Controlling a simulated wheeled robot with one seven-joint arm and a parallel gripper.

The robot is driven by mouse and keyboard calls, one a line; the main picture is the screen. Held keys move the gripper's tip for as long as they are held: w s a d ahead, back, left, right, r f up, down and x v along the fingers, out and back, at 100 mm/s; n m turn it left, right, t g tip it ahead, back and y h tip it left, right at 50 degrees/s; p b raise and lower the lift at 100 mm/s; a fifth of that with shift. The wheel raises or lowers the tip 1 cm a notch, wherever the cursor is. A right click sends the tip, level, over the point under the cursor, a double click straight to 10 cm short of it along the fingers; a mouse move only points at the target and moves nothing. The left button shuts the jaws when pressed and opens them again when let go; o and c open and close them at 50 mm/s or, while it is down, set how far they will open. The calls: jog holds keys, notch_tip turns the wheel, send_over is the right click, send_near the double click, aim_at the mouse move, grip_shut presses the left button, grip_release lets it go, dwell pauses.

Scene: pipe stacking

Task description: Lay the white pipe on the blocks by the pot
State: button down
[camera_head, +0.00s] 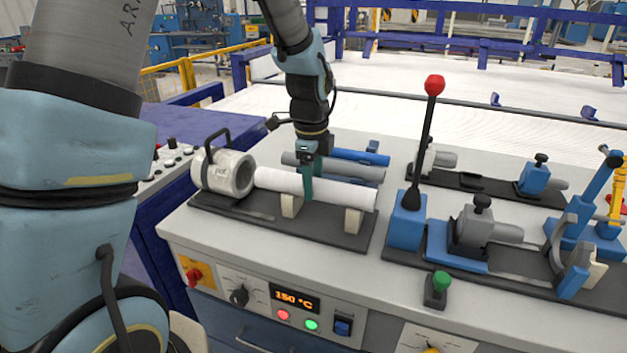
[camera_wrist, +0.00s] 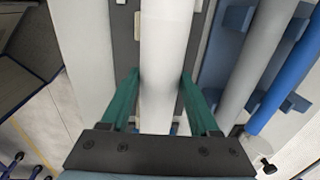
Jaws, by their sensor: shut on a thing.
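The white pipe (camera_head: 335,193) lies level above two cream blocks (camera_head: 291,205) on a dark base plate, and looks to be resting on them or very close to them. Its left end is next to the pot (camera_head: 222,172), a white cylinder with a black handle. My gripper (camera_head: 309,186) points down with its green fingers on either side of the pipe, left of its middle. In the wrist view the white pipe (camera_wrist: 166,60) runs between the two green fingers (camera_wrist: 160,90), which are shut on it. The right block (camera_head: 353,220) is partly hidden by the pipe.
Behind the white pipe lie a grey pipe (camera_head: 340,168) and a blue pipe (camera_head: 360,157) on a blue rack (camera_wrist: 232,18). A tall lever with a red knob (camera_head: 434,85) stands to the right, beside clamps. A control panel with a display (camera_head: 295,299) is in front.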

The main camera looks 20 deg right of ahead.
jog(key=shift+c, duration=0.2)
grip_release()
notch_tip(320, 180, up, 11)
jog(key=b, duration=0.1)
jog(key=s+a+f+n, duration=0.1)
jog(key=a+f+n, duration=0.1)
jog(key=a+n, duration=0.6)
jog(key=s+a+f+n, duration=0.1)
jog(key=a+f+n, duration=0.2)
jog(key=a+n, duration=0.6)
jog(key=s+a+f+n, duration=0.2)
jog(key=a+n, duration=0.6)
jog(key=a, duration=0.5)
jog(key=shift+f+n+t, duration=0.3)
jog(key=shift+f+t, duration=0.1)
jog(key=shift+f, duration=0.15)
